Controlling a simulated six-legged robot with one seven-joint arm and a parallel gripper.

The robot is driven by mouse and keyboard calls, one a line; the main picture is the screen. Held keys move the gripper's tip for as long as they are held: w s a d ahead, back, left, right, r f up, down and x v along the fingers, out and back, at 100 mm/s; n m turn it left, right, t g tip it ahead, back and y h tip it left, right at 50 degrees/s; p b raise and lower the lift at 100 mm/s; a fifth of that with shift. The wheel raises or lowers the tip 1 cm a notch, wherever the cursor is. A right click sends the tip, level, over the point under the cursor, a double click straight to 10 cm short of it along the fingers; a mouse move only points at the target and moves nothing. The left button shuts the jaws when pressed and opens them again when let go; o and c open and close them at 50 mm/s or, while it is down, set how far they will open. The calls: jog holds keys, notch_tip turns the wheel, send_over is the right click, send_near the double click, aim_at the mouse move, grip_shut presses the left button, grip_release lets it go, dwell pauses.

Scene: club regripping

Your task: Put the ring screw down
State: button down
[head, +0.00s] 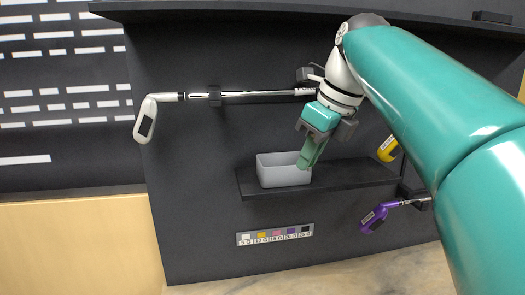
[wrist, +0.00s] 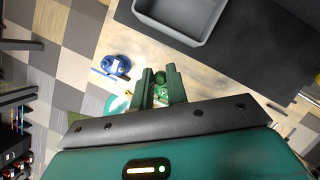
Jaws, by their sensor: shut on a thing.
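My gripper (head: 312,152) is in front of the dark panel, its green fingers pointing down beside the right end of a grey bin (head: 284,184). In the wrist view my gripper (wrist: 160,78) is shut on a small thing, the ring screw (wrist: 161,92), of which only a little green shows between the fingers. Its shape is too small to make out. The grey bin (wrist: 180,35) also shows in the wrist view, up and to the right of the fingertips. The inside that shows looks empty.
The bin stands on a dark shelf (head: 345,178). A club with a white head (head: 146,122) hangs above it. Yellow (head: 388,149) and purple (head: 373,219) club heads are at the right. A weight label strip (head: 275,235) is below. A blue thing (wrist: 117,65) shows lower down in the wrist view.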

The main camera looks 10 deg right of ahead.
aim_at(274, 186)
jog(key=w+a, duration=0.1)
jog(key=w, duration=0.1)
jog(key=w+a, duration=0.4)
jog(key=shift+w, duration=0.3)
jog(key=shift+f, duration=0.7)
